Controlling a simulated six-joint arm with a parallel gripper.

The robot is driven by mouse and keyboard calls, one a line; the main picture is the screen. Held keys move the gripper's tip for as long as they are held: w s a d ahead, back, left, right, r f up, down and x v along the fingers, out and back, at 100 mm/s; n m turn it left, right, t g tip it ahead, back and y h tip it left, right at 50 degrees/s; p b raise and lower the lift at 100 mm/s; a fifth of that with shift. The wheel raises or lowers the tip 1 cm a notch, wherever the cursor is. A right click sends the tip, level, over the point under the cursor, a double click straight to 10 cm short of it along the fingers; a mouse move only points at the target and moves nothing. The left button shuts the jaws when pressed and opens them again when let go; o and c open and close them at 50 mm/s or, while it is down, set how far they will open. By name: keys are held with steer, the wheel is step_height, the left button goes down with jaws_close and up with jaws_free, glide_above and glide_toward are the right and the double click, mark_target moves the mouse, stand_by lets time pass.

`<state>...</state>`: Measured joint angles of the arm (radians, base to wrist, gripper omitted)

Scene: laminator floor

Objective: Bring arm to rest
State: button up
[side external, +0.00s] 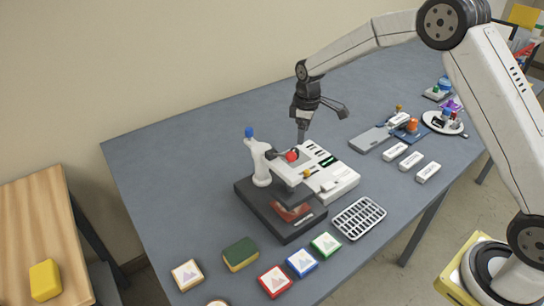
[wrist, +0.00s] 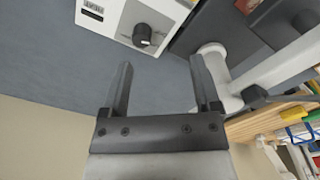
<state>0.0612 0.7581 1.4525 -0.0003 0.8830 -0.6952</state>
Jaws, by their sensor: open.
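My gripper (side external: 320,122) hangs from my arm above the table, behind the laminator (side external: 272,212). In the wrist view its two dark fingers (wrist: 160,64) are spread apart with nothing between them. The laminator has a dark base, a white column with a blue knob, a red ball and a red part low at the front. A white panel unit (side external: 345,180) stands at its right; one fingertip appears close to its back end, but I cannot tell if they touch. In the wrist view, a white box with a black knob (wrist: 144,36) lies beyond the fingertips.
A wire rack (side external: 358,218), green sponge (side external: 240,254) and several picture cards (side external: 275,281) lie in front. White labelled blocks (side external: 411,160), a grey-and-blue fixture (side external: 371,138) and a round plate (side external: 430,122) are at right. The table's (side external: 160,160) back left is clear.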

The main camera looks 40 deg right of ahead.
steer(key=s+a+r+m+t, duration=0.1)
steer(key=s+m, duration=0.2)
steer(key=s, duration=1)
steer(key=s+a+r+m+t, duration=0.1)
steer(key=s+m, duration=0.3)
steer(key=s, duration=0.8)
steer(key=shift+s+a, duration=0.4)
steer(key=shift+a, duration=0.25)
